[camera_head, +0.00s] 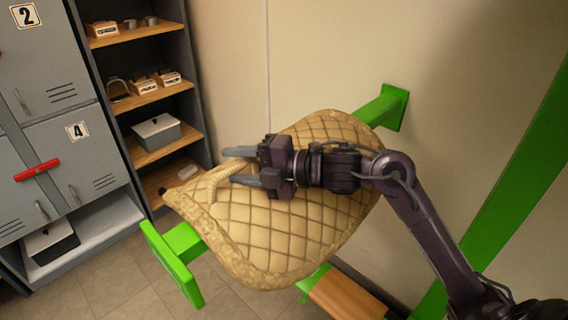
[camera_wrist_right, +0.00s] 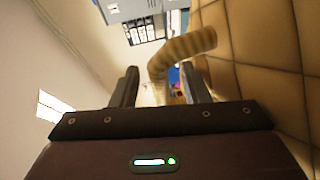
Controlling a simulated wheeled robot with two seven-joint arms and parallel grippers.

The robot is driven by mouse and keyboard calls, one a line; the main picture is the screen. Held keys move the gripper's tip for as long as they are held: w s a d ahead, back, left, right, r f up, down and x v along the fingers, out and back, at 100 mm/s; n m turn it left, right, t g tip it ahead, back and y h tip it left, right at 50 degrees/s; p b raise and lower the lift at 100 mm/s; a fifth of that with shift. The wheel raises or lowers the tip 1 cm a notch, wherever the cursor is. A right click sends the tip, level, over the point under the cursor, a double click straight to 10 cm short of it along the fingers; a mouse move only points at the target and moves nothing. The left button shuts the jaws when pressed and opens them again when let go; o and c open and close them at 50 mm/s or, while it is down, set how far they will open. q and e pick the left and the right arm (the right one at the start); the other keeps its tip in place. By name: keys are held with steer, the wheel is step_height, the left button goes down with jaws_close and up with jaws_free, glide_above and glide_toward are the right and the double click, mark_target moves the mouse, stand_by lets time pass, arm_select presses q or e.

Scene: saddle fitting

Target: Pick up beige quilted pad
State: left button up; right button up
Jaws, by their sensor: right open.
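The beige quilted pad (camera_head: 290,225) hangs draped over a green wall rack, with a fleecy rim and a raised tube-like strap (camera_head: 208,184) near its left end. My right gripper (camera_head: 240,166) is open above the pad, with its fingers pointing left on either side of the strap's line. In the right wrist view the quilted surface (camera_wrist_right: 265,60) fills the right side. The strap (camera_wrist_right: 185,48) curves just past and between the two fingertips (camera_wrist_right: 160,80). I cannot tell whether the fingers touch it. My left gripper does not show.
The green rack (camera_head: 383,107) is fixed to the wall, and its end bar (camera_head: 172,262) sticks out at the lower left. A shelf unit (camera_head: 155,100) with small boxes and grey lockers (camera_head: 60,130) stand at the left. A wooden block (camera_head: 345,295) sits below the pad.

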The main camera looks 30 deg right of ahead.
steer(key=shift+a, duration=0.15)
steer(key=c, duration=0.5)
jaws_close()
steer(key=shift+r, duration=0.1)
